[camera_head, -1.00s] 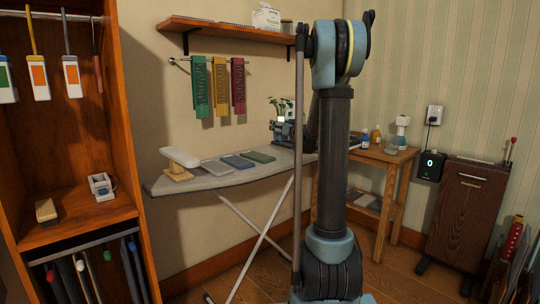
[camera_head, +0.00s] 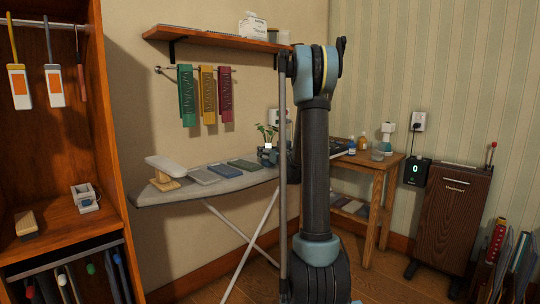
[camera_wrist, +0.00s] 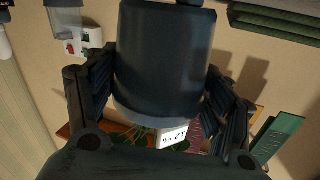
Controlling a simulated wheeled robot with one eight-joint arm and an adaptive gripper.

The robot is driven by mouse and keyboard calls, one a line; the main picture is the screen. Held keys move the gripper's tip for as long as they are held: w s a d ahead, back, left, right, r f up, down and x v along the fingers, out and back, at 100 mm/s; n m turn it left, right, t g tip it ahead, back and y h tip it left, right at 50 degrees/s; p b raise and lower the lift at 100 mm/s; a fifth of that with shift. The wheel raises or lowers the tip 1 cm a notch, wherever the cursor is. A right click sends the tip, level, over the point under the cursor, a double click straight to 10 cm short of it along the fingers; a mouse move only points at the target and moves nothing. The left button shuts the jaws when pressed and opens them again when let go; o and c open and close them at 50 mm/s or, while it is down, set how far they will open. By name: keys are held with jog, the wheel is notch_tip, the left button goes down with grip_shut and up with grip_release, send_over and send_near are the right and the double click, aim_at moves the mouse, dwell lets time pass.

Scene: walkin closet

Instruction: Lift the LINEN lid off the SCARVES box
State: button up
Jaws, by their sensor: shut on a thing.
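My gripper (camera_wrist: 158,100) shows in the wrist view with its fingers at both sides of a large dark grey cylindrical thing (camera_wrist: 167,50). It is shut on this thing. The thing has a paler rim at the picture's lower side and bears no readable name. In the head view my arm stands in front, and I cannot make out the gripper clearly. No LINEN lid or SCARVES box can be told by a label. A white box (camera_head: 252,28) with small print stands on the wall shelf (camera_head: 215,37).
An ironing board (camera_head: 190,192) carries several flat dark and grey items. A wooden side table (camera_head: 372,170) with bottles stands at the right wall. The open wardrobe (camera_head: 105,130) is at left. A brown panelled unit (camera_head: 452,215) stands at right. Scarves hang below the shelf.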

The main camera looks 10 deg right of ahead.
jog(key=o, duration=1.5)
